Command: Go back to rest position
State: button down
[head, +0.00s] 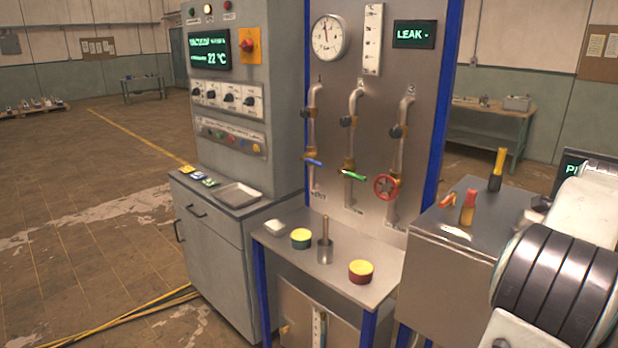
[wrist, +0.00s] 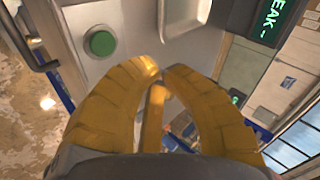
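My gripper (wrist: 161,72) shows in the wrist view with its yellow fingers brought together at the tips. I see nothing held between them. In the head view only a part of my arm shows at the right edge, with dark rings and white covers; the gripper is outside that picture. In the wrist view a green round button or cap (wrist: 101,42) on a grey surface lies beyond the fingers to the upper left. A dark LEAK display (wrist: 268,22) is at the upper right.
In the head view, a steel panel (head: 378,105) carries a gauge (head: 329,37), pipes and a red valve wheel (head: 386,187). A small table (head: 327,265) below holds a green-sided cap (head: 301,239) and a red-sided cap (head: 360,272). A grey cabinet (head: 220,255) stands left; floor beyond is open.

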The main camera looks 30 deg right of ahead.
jog(key=w+a+n, duration=0.1)
jog(key=w+a, duration=0.1)
jog(key=w, duration=0.1)
jog(key=w+a+n+t+y, duration=0.1)
jog(key=w+a, duration=0.2)
jog(key=shift+w+a+n, duration=0.25)
jog(key=shift+a+n, duration=0.1)
jog(key=shift+n, duration=0.05)
jog(key=w+a+f+n+t+y, duration=0.15)
jog(key=w+a+n, duration=0.4)
jog(key=a, duration=0.75)
jog(key=w+a+f+n+t+y, duration=0.15)
jog(key=w+a+n, duration=0.4)
jog(key=a, duration=0.65)
jog(key=s+a+f+n+y, duration=0.15)
jog(key=a+n, duration=0.25)
jog(key=a, duration=0.4)
jog(key=s+a+f+n+y, duration=0.1)
jog(key=a+f+n+y, duration=0.15)
jog(key=a, duration=0.45)
jog(key=s+a+f+n+g, duration=0.1)
jog(key=s+a+f+n, duration=0.2)
jog(key=s+a+n, duration=0.1)
jog(key=s+a+f+n+g+y, duration=0.1)
jog(key=s+a+f+n, duration=0.2)
jog(key=s+a+n, duration=0.2)
jog(key=shift+a, duration=1)
